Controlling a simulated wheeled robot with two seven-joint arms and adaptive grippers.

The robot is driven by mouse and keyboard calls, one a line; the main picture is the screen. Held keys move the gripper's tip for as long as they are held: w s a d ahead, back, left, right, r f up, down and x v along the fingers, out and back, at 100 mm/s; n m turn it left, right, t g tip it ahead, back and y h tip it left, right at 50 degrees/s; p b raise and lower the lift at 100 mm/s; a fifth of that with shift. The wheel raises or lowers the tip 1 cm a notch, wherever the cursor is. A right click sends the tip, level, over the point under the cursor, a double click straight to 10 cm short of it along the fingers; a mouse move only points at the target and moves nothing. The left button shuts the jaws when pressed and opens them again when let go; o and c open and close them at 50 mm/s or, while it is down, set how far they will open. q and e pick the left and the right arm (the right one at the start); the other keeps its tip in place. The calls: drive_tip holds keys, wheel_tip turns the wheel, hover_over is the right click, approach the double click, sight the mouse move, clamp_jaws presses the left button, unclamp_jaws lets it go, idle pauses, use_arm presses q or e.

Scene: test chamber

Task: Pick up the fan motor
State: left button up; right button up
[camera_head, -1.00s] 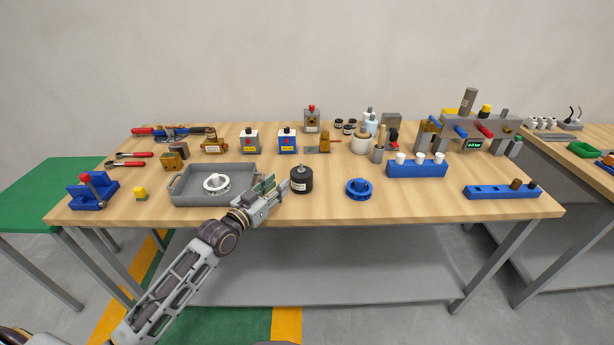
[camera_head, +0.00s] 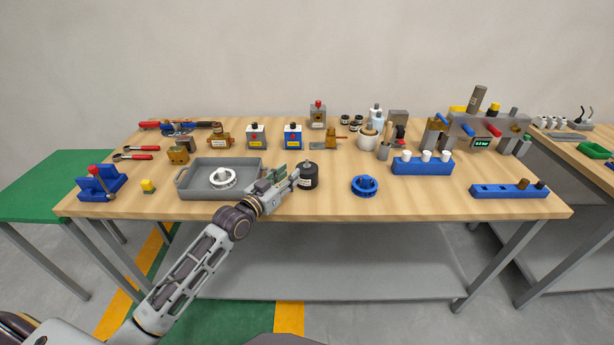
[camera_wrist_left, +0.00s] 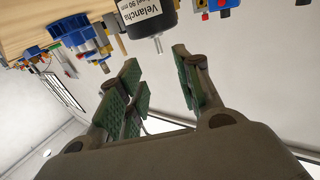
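The fan motor is most likely the black cylinder (camera_head: 308,177) with a pale label and a thin shaft on top, upright near the front middle of the table. In the left wrist view the black cylinder (camera_wrist_left: 148,12) shows at the top edge, its label partly readable and its shaft pointing toward the gap between my fingers. My left gripper (camera_head: 286,177) is just left of it in the head view, its tip overlapping the cylinder's left edge. In the wrist view this gripper (camera_wrist_left: 160,82) is open, with nothing between its green pads. Contact cannot be told. My right gripper is not in view.
A grey tray (camera_head: 185,188) with a white ring part (camera_head: 222,179) stands left of my gripper. A blue round part (camera_head: 364,186) sits to the right, with a blue holder (camera_head: 422,167) beyond. Several small boxes and bottles line the back. The table's front edge is clear.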

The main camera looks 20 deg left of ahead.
sight(307, 159)
use_arm(q)
drive_tip(key=shift+p+x, duration=0.3)
drive_tip(key=shift+x, duration=4.55)
drive_tip(key=shift+w+d, duration=0.15)
drive_tip(key=shift+w, duration=0.45)
drive_tip(key=c, duration=0.7)
clamp_jaws()
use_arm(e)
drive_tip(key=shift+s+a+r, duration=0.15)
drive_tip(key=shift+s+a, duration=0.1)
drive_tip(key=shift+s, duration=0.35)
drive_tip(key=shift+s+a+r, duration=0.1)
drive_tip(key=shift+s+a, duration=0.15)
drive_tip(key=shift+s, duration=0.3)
